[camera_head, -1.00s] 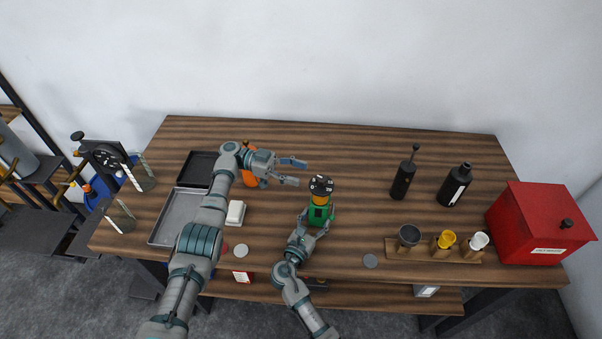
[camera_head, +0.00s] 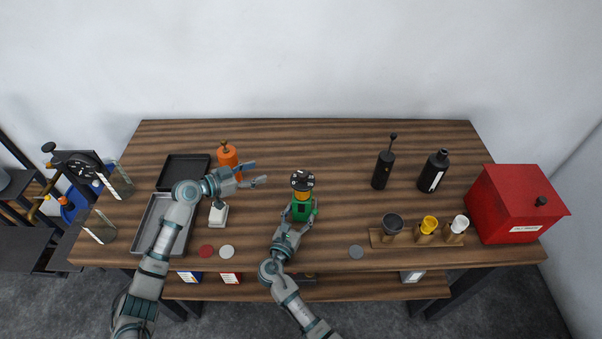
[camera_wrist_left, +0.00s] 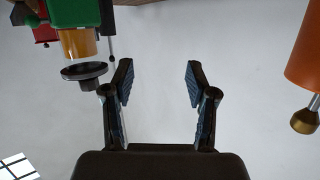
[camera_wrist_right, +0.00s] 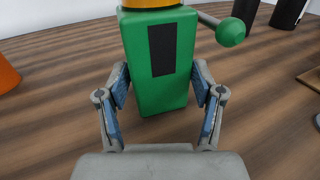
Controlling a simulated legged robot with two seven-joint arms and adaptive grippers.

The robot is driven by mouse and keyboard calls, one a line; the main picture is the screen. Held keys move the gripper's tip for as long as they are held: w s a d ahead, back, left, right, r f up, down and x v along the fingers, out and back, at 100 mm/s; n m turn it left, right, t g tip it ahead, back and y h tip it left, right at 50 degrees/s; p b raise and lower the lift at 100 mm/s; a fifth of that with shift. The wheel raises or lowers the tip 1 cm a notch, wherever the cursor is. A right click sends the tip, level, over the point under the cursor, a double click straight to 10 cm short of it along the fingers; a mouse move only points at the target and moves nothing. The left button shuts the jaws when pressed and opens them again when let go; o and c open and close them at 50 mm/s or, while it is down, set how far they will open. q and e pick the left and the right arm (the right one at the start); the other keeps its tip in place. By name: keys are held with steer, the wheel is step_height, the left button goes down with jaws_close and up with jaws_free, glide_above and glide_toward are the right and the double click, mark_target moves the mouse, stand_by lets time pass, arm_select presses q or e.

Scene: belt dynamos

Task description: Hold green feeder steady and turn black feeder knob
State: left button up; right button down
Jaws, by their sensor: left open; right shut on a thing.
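The green feeder (camera_head: 302,212) stands upright on the table, with an orange-yellow section and a black knob (camera_head: 302,181) with white marks on top. My right gripper (camera_head: 302,207) is shut on the green body low down; the right wrist view shows the green body (camera_wrist_right: 158,60) between its fingers (camera_wrist_right: 160,95). My left gripper (camera_head: 256,173) is open and empty, left of and apart from the knob. In the left wrist view, which looks upside down, the black knob (camera_wrist_left: 85,71) is beside the open fingers (camera_wrist_left: 158,85), not between them.
Grey and black trays (camera_head: 184,172) lie at left. The table's middle back is clear.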

arm_select(q)
steer(key=t+h, duration=0.2)
glide_toward(302, 173)
steer(key=a+f, duration=0.1)
steer(key=a, duration=0.1)
arm_select(e)
steer(key=shift+f, duration=0.1)
arm_select(q)
steer(key=shift+n, duration=0.4)
steer(key=x, duration=0.8)
steer(key=s+x, duration=0.1)
steer(key=x, duration=0.2)
steer(key=shift+w+d+r, duration=0.2)
steer(key=shift+w+d, duration=0.1)
steer(key=shift+d, duration=0.35)
jaws_close()
